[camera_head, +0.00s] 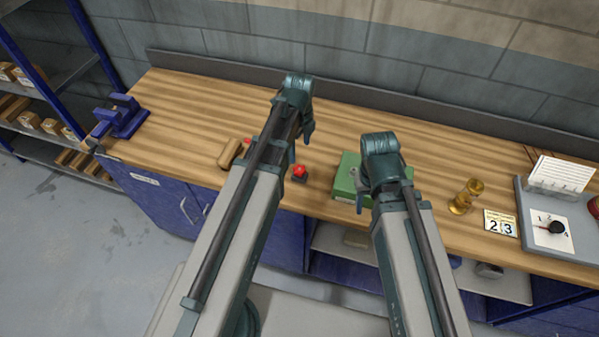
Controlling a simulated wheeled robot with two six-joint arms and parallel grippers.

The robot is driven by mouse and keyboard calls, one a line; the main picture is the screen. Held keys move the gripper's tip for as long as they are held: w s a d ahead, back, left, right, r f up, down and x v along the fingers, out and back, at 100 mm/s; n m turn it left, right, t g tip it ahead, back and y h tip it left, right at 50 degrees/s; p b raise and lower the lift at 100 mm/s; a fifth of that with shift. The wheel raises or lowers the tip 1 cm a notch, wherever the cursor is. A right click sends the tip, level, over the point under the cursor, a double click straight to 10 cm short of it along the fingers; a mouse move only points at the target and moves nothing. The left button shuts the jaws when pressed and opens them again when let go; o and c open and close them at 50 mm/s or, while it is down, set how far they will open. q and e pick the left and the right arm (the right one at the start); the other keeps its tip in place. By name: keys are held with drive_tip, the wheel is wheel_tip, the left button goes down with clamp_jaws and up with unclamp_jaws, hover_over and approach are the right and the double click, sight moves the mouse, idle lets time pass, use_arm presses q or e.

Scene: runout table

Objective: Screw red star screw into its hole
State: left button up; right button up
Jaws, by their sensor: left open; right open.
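A red star-shaped knob (299,171), seemingly the red star screw, sits on a small dark base on the wooden bench. A green block (346,178) stands to its right, partly covered by my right arm; its hole cannot be made out. My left gripper (297,131) is open and empty, above the bench behind the red knob and apart from it. My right gripper (379,191) is open over the right part of the green block; contact cannot be told. Another small red bit (247,141) shows beside my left arm, mostly hidden.
A tan wooden piece (230,153) lies left of my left arm. A blue vise (120,117) is at the bench's left end. An hourglass-like brass object (466,197), a number card (500,222) and a grey tray (575,236) stand right. The bench's back middle is clear.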

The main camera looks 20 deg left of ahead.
sight(300, 169)
use_arm(q)
wheel_tip(300, 169, down, 7)
drive_tip(key=b, duration=0.6)
wheel_tip(300, 169, down, 5)
drive_tip(key=b, duration=0.5)
drive_tip(key=shift+s+f, duration=0.1)
drive_tip(key=shift+s, duration=0.05)
clamp_jaws()
drive_tip(key=shift+d+r, duration=0.1)
drive_tip(key=shift+r, duration=0.1)
